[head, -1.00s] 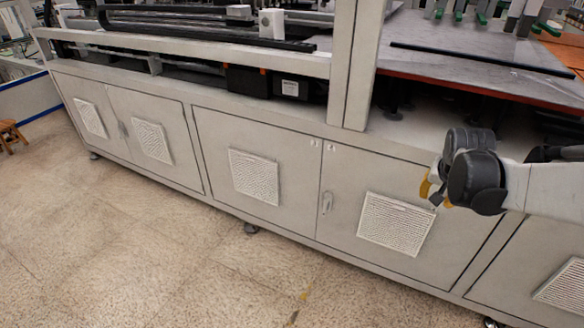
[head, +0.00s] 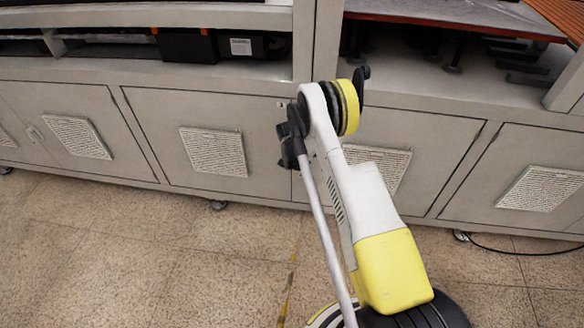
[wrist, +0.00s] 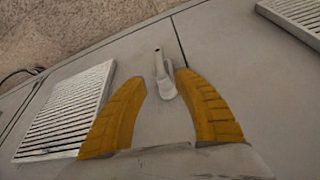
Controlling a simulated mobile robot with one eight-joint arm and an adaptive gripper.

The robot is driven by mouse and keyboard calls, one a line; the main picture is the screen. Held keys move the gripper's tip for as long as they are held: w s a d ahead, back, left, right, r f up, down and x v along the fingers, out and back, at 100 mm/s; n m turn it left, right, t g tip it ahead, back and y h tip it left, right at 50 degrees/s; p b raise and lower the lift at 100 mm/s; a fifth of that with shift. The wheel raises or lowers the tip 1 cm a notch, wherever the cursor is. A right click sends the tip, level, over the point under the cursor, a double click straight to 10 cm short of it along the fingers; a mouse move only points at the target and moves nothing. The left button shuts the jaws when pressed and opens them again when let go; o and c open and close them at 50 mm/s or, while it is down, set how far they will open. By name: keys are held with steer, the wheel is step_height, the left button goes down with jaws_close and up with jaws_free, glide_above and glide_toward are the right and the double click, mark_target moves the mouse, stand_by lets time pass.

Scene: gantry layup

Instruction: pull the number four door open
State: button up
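The number four door (head: 435,130) is a grey cabinet door with a louvered vent (head: 380,165). It looks shut, flush with its neighbour. My arm covers its left part and its handle in the head view. In the wrist view the small grey handle (wrist: 161,72) stands on the door's face beside the dark seam, between the vent and the seam. My gripper (wrist: 160,84) is open, its two orange-yellow fingers pointing at the door with the handle showing between the fingertips. I cannot tell whether they touch it. The fingers are hidden in the head view.
The number three door (head: 155,120), with its own vent, is shut to the left. Another vented door (head: 480,195) is to the right. An upright post (head: 326,40) stands above the seam. A black cable (head: 510,252) lies on the floor at right. The tiled floor in front is otherwise clear.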

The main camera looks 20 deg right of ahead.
steer(key=b+x, duration=0.3)
steer(key=x, duration=0.6)
jaws_close()
